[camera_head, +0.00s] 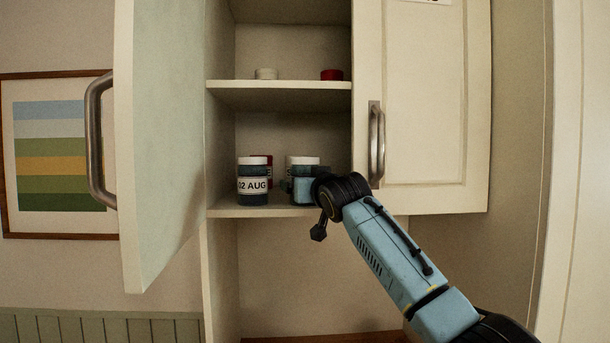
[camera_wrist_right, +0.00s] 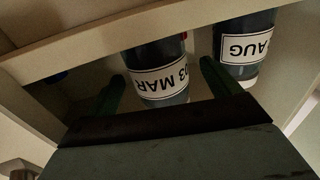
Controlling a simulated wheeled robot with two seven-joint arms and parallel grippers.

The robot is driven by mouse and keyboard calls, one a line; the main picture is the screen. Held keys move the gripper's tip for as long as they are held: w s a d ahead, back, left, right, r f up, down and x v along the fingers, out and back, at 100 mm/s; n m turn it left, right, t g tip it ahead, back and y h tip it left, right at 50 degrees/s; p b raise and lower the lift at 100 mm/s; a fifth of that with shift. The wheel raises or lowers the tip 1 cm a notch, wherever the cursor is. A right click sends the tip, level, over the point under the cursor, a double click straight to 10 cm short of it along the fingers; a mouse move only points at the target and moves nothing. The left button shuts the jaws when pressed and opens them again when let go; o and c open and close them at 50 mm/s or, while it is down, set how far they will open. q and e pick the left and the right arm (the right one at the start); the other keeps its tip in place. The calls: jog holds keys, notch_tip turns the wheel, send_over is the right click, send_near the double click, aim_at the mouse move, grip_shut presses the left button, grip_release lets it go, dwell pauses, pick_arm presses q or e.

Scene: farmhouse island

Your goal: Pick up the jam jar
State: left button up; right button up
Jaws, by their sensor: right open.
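A dark jar (camera_head: 252,186) with a white lid and a label reading "02 AUG" stands on the lower cupboard shelf. A second white-lidded jar (camera_head: 303,161) stands to its right, partly hidden by my right gripper (camera_head: 302,186). In the right wrist view, which looks upside down, this jar (camera_wrist_right: 160,72) is labelled "03 MAR". My right gripper (camera_wrist_right: 161,85) is open, with one finger on each side of that jar's picture; contact cannot be told. The "AUG" jar (camera_wrist_right: 242,48) is just outside the right-hand finger. The frames do not show which jar holds jam. My left gripper is out of view.
A red-lidded thing (camera_head: 262,158) is mostly hidden behind the jars. The upper shelf (camera_head: 280,95) holds a white-lidded (camera_head: 266,74) and a red-lidded item (camera_head: 332,75). The left cupboard door (camera_head: 165,130) stands open; the right door (camera_head: 425,100) is beside my arm.

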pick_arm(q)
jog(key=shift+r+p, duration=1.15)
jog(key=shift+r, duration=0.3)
pick_arm(e)
jog(key=shift+x, duration=1.4)
jog(key=shift+w, duration=0.1)
jog(key=shift+c, duration=0.2)
